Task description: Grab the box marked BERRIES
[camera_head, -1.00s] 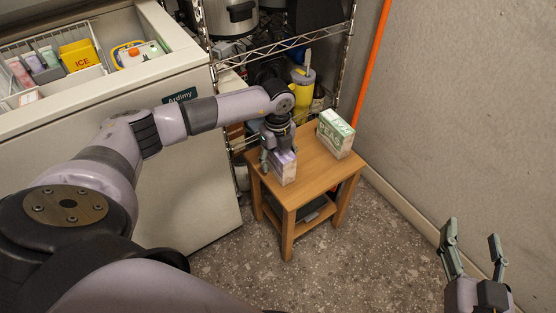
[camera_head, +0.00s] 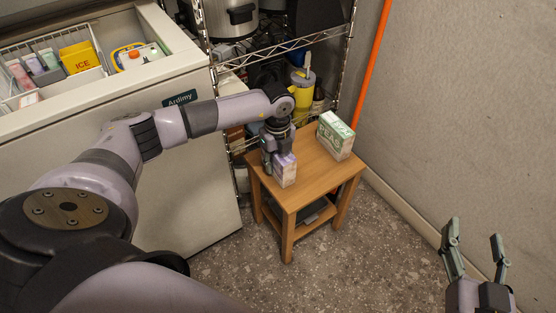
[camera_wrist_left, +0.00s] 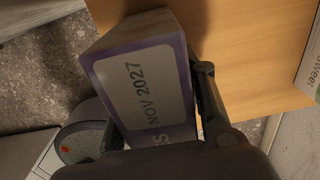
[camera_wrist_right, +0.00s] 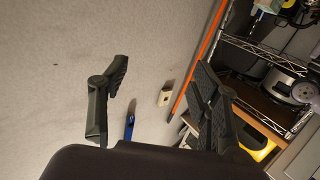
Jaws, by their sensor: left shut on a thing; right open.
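A small box with purple edges (camera_head: 286,172) stands on the front of the wooden stool. In the left wrist view the box (camera_wrist_left: 143,75) shows a pale panel reading "NOV 2027" and the end of a word, "S"; the rest of its name is hidden. My left gripper (camera_head: 279,160) is shut on this box, a finger on either side. My right gripper (camera_head: 474,236) is open and empty over the floor at the lower right.
The wooden stool top (camera_head: 310,170) is clear between the two boxes. A chest freezer (camera_head: 150,95) is on the left and a wire shelf (camera_head: 280,45) with pots and bottles behind. A grey wall (camera_head: 460,100) bounds the right side.

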